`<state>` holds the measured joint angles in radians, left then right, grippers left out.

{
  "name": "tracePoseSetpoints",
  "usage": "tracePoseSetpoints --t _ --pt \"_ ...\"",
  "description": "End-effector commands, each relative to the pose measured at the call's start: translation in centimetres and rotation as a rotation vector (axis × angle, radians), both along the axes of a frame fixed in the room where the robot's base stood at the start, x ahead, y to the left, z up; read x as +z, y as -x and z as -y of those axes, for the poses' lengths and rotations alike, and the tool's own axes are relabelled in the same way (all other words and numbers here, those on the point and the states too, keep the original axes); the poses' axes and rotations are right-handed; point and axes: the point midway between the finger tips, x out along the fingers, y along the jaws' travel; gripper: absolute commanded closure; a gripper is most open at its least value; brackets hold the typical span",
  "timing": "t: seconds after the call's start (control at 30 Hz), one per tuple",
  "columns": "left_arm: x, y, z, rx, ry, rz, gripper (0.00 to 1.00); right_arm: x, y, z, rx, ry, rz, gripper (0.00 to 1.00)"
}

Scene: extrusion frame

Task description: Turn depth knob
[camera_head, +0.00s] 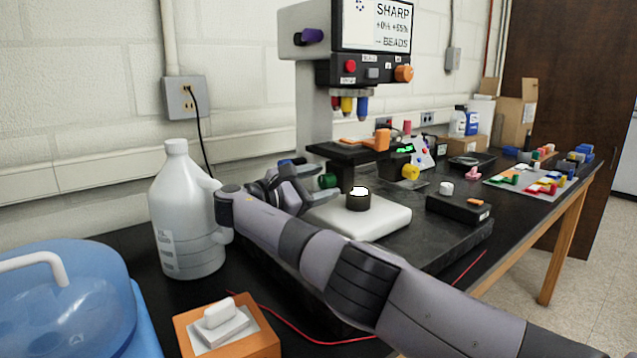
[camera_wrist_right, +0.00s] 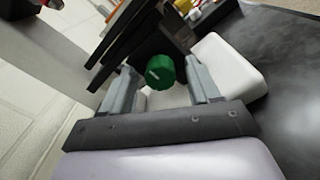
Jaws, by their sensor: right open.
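A microscope-like machine (camera_head: 317,115) stands on the bench with a dark stage (camera_head: 345,152). A green knob (camera_head: 327,181) sits at the stage's left side. In the right wrist view the green knob (camera_wrist_right: 160,72) has a pale line on its face and lies between the two fingers. My right gripper (camera_head: 315,184) is open, with one finger on each side of the knob. I cannot tell whether either finger touches it. No label shows which knob is for depth. Other knobs are purple (camera_head: 311,36), orange (camera_head: 404,73) and yellow (camera_head: 410,172). My left gripper is out of view.
A white jug (camera_head: 182,215) stands close to the left of my right forearm. A blue clear container (camera_head: 65,295) and an orange box with a white switch (camera_head: 226,330) are in front. A white base block (camera_head: 385,222) lies below the stage. A red wire (camera_head: 310,338) crosses the bench.

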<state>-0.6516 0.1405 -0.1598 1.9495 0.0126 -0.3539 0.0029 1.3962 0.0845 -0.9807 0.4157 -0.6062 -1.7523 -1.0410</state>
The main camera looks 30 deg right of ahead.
Motion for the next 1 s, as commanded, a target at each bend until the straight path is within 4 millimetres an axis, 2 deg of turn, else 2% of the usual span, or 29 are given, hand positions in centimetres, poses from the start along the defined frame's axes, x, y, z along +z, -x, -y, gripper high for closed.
tracePoseSetpoints --t 0.07,0.23,0.67,1.0 --pt "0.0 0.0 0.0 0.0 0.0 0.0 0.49 0.0 0.0 0.0 0.0 0.0 0.0 0.39" --pt "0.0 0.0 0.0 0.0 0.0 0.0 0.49 0.0 0.0 0.0 0.0 0.0 0.0 0.94" --pt "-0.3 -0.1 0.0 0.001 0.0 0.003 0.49 -0.1 0.0 -0.1 0.0 -0.005 0.068 0.94" --pt "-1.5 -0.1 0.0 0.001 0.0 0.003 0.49 -0.3 0.1 -0.1 -0.001 -0.026 0.327 0.94"
